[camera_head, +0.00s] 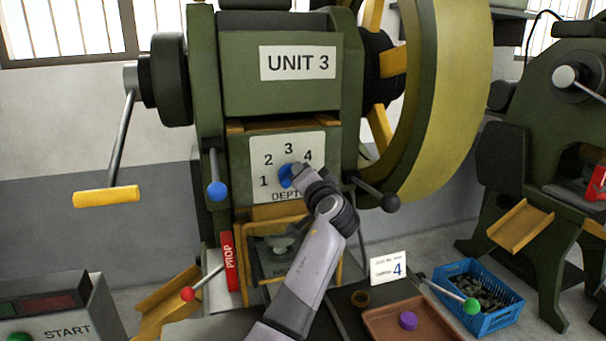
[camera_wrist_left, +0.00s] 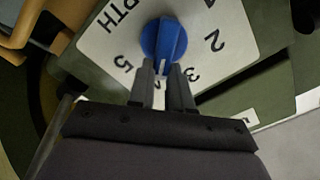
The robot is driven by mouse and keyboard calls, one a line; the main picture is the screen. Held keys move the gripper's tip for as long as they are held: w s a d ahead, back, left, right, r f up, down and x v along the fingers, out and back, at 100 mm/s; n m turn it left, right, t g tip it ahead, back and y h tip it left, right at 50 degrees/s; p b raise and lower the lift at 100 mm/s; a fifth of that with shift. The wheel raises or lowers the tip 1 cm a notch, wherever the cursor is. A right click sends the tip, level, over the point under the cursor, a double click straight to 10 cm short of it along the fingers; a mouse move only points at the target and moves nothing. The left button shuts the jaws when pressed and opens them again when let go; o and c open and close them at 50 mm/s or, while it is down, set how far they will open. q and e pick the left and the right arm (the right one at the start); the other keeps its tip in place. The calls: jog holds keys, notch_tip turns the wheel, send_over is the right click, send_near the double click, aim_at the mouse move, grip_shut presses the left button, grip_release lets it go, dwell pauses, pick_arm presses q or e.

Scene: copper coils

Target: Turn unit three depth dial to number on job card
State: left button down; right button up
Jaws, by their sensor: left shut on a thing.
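The blue depth dial (camera_head: 285,178) is on the white number plate (camera_head: 262,145) of the green press marked UNIT 3. My left gripper (camera_head: 293,172) is shut on the dial, hiding part of it and the plate's right side. In the left wrist view, the fingers (camera_wrist_left: 164,78) grip the dial (camera_wrist_left: 160,36) at its lower edge. Its white mark points down between the fingers, roughly toward the partly hidden numeral between 3 and 5. The job card (camera_head: 388,268) stands at lower right and shows a blue 4. My right gripper is out of view.
A blue-knobbed lever (camera_head: 217,188) and a black-knobbed lever (camera_head: 389,201) flank the dial plate. A red PROP bar (camera_head: 229,262) stands below left. A brown tray (camera_head: 380,325) with a purple piece and a blue crate (camera_head: 488,322) lie at lower right.

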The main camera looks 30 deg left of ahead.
pick_arm(q)
jog(key=shift+r, duration=0.15)
jog(key=c, duration=1)
grip_release()
jog(key=shift+c, duration=0.2)
jog(key=b+v, duration=0.1)
jog(key=v, duration=0.6)
